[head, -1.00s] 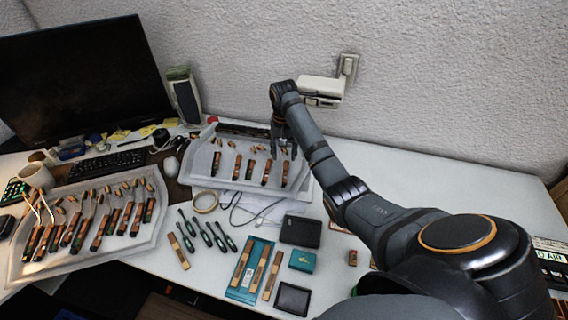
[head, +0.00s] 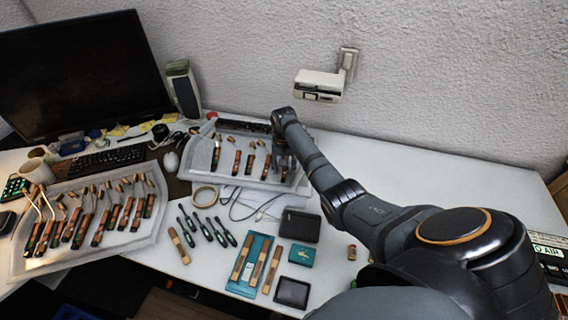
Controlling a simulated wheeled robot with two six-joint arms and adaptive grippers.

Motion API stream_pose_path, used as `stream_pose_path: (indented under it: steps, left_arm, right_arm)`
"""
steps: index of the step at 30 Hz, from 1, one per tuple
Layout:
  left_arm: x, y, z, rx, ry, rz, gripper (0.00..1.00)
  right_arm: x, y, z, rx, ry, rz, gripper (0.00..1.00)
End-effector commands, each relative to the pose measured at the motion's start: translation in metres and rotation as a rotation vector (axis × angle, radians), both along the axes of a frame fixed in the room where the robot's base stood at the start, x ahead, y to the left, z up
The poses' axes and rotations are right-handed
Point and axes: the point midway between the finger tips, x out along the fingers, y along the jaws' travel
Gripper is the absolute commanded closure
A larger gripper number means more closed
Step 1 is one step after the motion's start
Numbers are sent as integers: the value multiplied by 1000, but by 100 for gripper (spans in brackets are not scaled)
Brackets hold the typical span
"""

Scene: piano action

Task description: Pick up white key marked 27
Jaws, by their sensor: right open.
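My right gripper (head: 284,173) is low over the right part of the back tray (head: 205,160). It is open, with its fingers close to the rightmost wooden pieces there; contact cannot be told. Several brown wooden pieces with dark sections, such as this one (head: 237,163), stand in a row in that tray. No number 27 can be read on any piece, so I cannot tell which is the marked key. My left gripper is out of view.
A front left tray (head: 158,232) holds several similar pieces. Dark-handled tools (head: 203,228), a tape ring (head: 204,196), a black box (head: 300,226) and a teal box (head: 302,256) lie in front. A monitor (head: 80,75) stands back left. The right tabletop (head: 440,178) is largely clear.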

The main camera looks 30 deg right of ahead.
Motion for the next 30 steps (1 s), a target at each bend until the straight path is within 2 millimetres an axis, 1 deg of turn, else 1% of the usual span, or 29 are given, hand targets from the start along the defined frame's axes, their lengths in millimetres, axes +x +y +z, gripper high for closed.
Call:
stream_pose_path:
  steps: [1, 9, 11, 12, 20, 23, 26, 28, 29, 30]
  left_arm:
    - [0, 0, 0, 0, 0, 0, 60]
    - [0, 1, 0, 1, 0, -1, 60]
    - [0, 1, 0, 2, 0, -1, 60]
    - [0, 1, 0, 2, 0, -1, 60]
    - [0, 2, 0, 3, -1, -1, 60]
    - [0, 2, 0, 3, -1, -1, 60]
    - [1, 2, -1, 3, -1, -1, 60]
    - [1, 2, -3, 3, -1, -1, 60]
    - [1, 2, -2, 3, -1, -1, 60]
    - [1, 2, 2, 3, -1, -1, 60]
  right_arm:
    - [0, 0, 0, 0, 0, 0, 53]
    - [0, 0, 0, 1, 1, 0, 90]
    - [0, 0, 0, 1, 1, 0, 98]
    - [0, 0, 0, 1, 1, 0, 100]
    - [0, 0, 1, 1, 1, 0, 100]
    - [0, 0, 5, 0, 0, 0, 100]
    - [1, 0, 16, 0, -3, 0, 100]
    - [1, 0, 29, 0, -4, -1, 100]
    - [-1, 0, 35, 0, -4, -1, 100]
    - [-8, 0, 42, -2, -2, -1, 100]
